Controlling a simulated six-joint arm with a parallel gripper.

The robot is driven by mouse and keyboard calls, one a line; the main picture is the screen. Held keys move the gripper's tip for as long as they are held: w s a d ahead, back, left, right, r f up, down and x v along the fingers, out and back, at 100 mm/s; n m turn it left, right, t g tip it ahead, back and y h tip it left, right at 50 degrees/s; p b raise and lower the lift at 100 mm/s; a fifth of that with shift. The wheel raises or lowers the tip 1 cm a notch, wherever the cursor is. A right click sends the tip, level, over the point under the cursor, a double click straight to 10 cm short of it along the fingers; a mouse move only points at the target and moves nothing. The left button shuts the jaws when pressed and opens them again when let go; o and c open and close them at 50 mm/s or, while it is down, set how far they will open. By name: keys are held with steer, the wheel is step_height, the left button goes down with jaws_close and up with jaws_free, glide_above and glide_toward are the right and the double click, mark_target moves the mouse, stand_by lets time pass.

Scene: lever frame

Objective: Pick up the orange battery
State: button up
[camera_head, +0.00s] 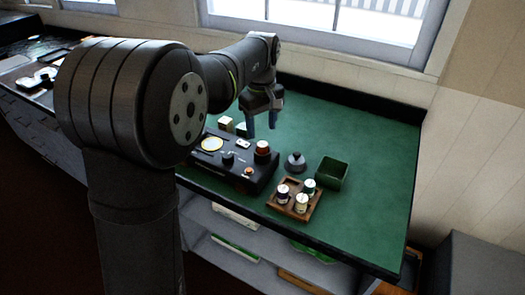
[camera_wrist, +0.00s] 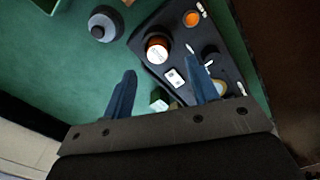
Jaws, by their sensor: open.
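An orange-red cylinder with a pale top, which looks like the orange battery (camera_head: 263,150), stands upright in a dark holder on the black device (camera_head: 225,165). In the wrist view the battery (camera_wrist: 157,51) is just beyond the fingertips, on the near-left edge of the device (camera_wrist: 225,62). My gripper (camera_head: 262,120) is open and empty, above the green bench behind the device. In the wrist view its two blue fingers (camera_wrist: 161,70) are spread wide, with nothing between the tips. The battery's lower part is hidden by its holder.
Small blocks (camera_head: 226,122) lie behind the device. The bench's right side is clear.

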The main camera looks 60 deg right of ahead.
mark_target(263, 144)
steer(key=shift+d+f, duration=0.15)
steer(key=shift+f, duration=1.4)
steer(key=shift+d+f, duration=0.15)
steer(key=shift+f, duration=1.4)
steer(key=shift+c, duration=0.2)
steer(key=c, duration=1.1)
